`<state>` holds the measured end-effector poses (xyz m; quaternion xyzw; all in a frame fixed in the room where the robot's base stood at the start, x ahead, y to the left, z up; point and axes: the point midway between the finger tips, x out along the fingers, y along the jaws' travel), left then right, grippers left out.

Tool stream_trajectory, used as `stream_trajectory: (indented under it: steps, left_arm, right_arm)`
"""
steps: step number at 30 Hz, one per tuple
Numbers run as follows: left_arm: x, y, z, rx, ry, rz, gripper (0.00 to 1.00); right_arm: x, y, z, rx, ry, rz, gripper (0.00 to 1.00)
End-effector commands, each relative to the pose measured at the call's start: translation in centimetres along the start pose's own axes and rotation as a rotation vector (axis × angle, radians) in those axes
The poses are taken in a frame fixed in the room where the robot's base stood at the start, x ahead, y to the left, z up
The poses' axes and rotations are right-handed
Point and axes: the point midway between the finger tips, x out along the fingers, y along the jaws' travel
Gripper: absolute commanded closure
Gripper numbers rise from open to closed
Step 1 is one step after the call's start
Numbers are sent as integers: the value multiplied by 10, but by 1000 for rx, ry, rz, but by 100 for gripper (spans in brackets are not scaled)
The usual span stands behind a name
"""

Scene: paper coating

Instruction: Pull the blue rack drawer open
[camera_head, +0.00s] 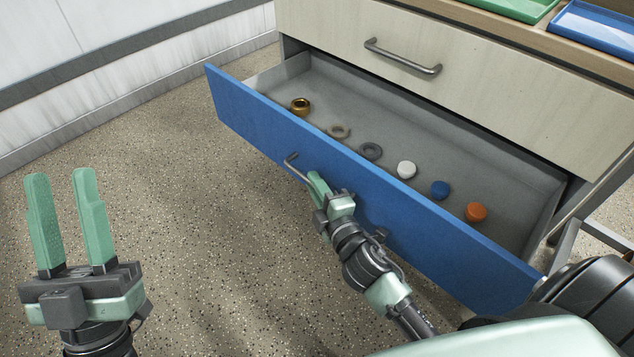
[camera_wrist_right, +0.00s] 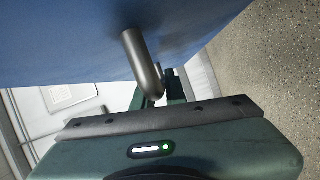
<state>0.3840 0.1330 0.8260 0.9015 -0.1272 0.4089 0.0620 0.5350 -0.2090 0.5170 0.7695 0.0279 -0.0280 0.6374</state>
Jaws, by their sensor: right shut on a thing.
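The blue rack drawer (camera_head: 400,208) stands pulled out from the cabinet, with its grey inside in view. Its metal handle (camera_head: 292,167) is on the blue front, and my right gripper (camera_head: 316,183) is shut on it. In the right wrist view the handle (camera_wrist_right: 142,62) runs from the blue drawer front (camera_wrist_right: 60,40) down between my fingers. My left gripper (camera_head: 66,215) is open and empty above the floor at the left, well apart from the drawer.
In the drawer lie a brass ring (camera_head: 300,106), two flat rings, a white cap (camera_head: 406,170), a blue cap (camera_head: 440,189) and an orange cap (camera_head: 476,212). A closed pale drawer (camera_head: 480,70) is above. Green and blue trays (camera_head: 600,35) lie on top. The floor (camera_head: 190,230) at left is clear.

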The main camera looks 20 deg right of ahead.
Motion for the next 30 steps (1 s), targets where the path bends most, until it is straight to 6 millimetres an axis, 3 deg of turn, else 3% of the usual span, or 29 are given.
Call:
stream_trajectory:
  steps: [2,3,4,5,16,24,30]
  left_arm:
    - [0,0,0,0,0,0,64]
    - [0,0,0,0,0,0,64]
    - [0,0,0,0,0,0,64]
    - [0,0,0,0,1,0,64]
    - [1,0,0,0,-4,0,64]
    - [0,-3,26,7,-141,-6,64]
    - [-2,-4,35,9,-185,-7,64]
  right_arm:
    - [0,0,0,0,0,-1,100]
    - [0,0,0,0,0,-1,76]
    - [0,0,0,0,0,-1,68]
    - [0,0,0,0,0,-1,66]
    - [-5,0,0,2,0,-1,66]
    - [-48,-1,0,3,-1,-4,66]
    - [-73,-1,0,3,-1,-2,66]
